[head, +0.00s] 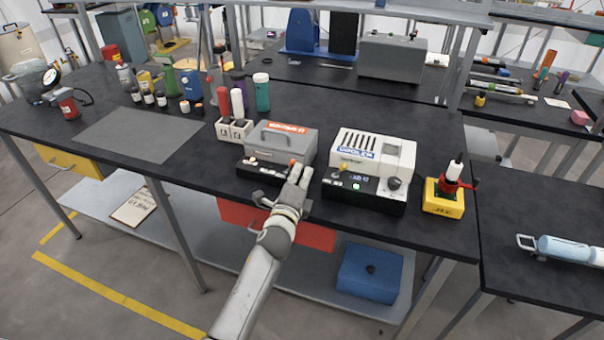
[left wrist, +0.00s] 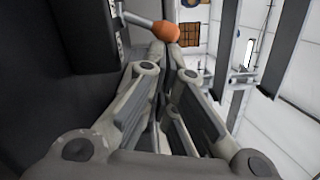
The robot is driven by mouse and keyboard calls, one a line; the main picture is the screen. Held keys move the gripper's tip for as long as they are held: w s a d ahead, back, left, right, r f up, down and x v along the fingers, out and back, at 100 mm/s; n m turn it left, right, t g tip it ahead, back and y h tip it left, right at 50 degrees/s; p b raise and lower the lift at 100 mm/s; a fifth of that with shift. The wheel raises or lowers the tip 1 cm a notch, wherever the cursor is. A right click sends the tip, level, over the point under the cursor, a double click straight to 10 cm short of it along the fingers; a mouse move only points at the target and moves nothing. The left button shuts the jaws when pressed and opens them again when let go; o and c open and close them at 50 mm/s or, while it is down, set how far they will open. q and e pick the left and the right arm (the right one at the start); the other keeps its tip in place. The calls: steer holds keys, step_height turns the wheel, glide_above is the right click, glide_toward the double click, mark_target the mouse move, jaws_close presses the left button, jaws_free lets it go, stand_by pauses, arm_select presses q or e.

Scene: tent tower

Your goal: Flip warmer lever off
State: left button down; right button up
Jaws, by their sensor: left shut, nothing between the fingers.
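The warmer (head: 284,139) is a grey box with a top handle, an orange label and a black front panel, on the workbench in the head view. Its lever has an orange knob (left wrist: 165,31) on a short metal rod, which comes from the black panel at the left of the left wrist view. My left gripper (head: 298,171) is at the right front of the warmer, with its fingers shut and empty. In the left wrist view the fingertips (left wrist: 166,52) are right by the knob; I cannot tell whether they touch it. My right gripper is not in view.
A white cooler (head: 375,150) with a blue label stands close right of the warmer. A yellow block with a red-and-white tool (head: 444,196) is at the bench's right end. A rack with bottles (head: 234,131) stands left of the warmer. A grey mat (head: 138,134) lies farther left.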

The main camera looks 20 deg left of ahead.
mark_target(292, 164)
arm_select(q)
steer(key=n+p, duration=0.1)
steer(key=a+r+n+p, duration=0.1)
steer(key=n, duration=0.1)
steer(key=r+n+p, duration=0.1)
steer(key=shift+a+r, duration=0.1)
steer(key=shift+a, duration=0.15)
steer(key=n, duration=0.1)
steer(key=a+n+p, duration=0.1)
steer(key=shift+r+n+g+p, duration=0.25)
steer(key=shift+n+g+p, duration=0.05)
steer(key=shift+n, duration=0.1)
steer(key=shift+a+n+p, duration=0.35)
steer(key=shift+a+n, duration=0.05)
steer(key=shift+n, duration=0.4)
